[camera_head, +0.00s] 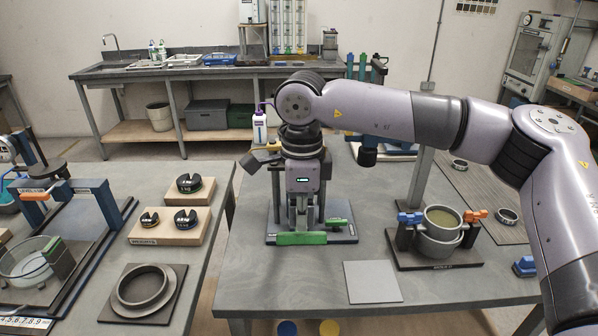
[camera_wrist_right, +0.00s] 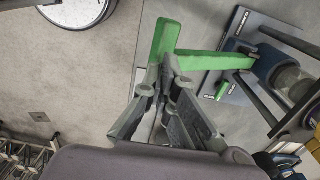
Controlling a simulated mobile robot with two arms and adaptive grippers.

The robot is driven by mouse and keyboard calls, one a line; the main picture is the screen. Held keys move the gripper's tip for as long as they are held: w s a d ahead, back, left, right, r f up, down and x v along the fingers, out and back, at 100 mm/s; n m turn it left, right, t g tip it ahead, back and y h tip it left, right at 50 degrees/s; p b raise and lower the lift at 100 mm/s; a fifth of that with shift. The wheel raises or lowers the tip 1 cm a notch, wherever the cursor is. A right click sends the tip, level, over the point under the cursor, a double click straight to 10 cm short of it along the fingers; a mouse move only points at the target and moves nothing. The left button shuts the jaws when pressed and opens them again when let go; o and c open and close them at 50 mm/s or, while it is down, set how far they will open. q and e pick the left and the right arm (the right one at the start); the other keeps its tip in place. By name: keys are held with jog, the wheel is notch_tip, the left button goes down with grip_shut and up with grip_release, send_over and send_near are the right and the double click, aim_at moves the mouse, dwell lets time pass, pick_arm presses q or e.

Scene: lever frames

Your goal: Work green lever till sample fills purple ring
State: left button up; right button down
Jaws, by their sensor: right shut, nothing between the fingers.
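The green lever (camera_head: 301,239) shows as a horizontal bar at the front of a dark baseplate (camera_head: 346,232) on the middle table. In the right wrist view the green lever (camera_wrist_right: 214,60) has a crossbar and a long arm running to the device. My right gripper (camera_head: 301,224) points down just above the bar. In the wrist view its shut, empty fingers (camera_wrist_right: 163,85) overlap the crossbar; I cannot tell whether they touch. A clear cylinder (camera_wrist_right: 288,80) stands on the device, partly cut off. My gripper hides most of the device in the head view.
Right of the device lie a pale square plate (camera_head: 372,281) and a round pot (camera_head: 441,221) in a stand with blue and orange clips. The left table holds slotted weights (camera_head: 187,219) and a grey ring (camera_head: 143,286). A gap separates the two tables.

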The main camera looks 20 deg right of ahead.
jog(key=shift+s+a+f+b, duration=0.1)
jog(key=shift+s+f+b, duration=0.15)
jog(key=shift+f+b, duration=0.7)
jog(key=shift+s+f+b, duration=0.2)
jog(key=shift+f+b, duration=0.5)
jog(key=shift+f, duration=0.3)
jog(key=shift+f+b, duration=2.4)
jog(key=shift+f, duration=0.5)
jog(key=p, duration=1)
send_near(302, 240)
jog(key=shift+w+f, duration=0.5)
jog(key=shift+w, duration=0.15)
jog(key=shift+r, duration=0.3)
jog(key=shift+d, duration=0.2)
